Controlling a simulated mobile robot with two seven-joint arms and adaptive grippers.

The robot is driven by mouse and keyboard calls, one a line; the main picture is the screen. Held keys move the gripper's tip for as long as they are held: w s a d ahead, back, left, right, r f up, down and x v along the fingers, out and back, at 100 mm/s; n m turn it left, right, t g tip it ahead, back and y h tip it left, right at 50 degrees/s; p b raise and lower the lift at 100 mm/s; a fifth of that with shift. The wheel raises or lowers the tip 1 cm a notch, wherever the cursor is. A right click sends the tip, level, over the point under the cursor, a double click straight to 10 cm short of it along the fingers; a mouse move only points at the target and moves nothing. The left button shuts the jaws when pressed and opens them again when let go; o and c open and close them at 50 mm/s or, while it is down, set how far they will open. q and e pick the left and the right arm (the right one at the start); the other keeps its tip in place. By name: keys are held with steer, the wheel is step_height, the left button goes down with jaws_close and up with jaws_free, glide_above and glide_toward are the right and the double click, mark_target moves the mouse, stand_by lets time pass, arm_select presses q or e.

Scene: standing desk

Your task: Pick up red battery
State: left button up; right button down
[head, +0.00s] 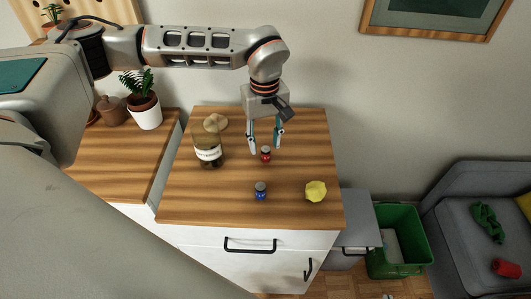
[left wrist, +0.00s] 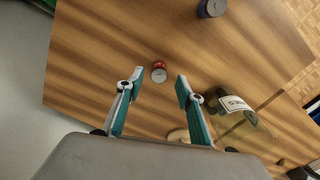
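The red battery (head: 266,154) stands upright on the wooden desk top, with a grey top end. In the left wrist view the red battery (left wrist: 159,72) lies between and a little beyond the fingertips. My left gripper (head: 265,147) is open above the desk, pointing down, with its two fingers apart near the battery. In the left wrist view the open left gripper (left wrist: 157,83) has nothing between its pads. My right gripper is not in view.
A blue battery (head: 260,191) and a yellow crumpled ball (head: 316,191) are on the desk front. A labelled glass jar (head: 208,150) stands left of the gripper, with a mushroom-like knob (head: 216,122) behind. A green bin (head: 399,240) stands right on the floor.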

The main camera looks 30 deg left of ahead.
mark_target(266, 154)
arm_select(q)
steer(key=shift+w+f, duration=0.1)
steer(key=shift+f, duration=1.35)
steer(key=shift+c, duration=0.4)
jaws_close()
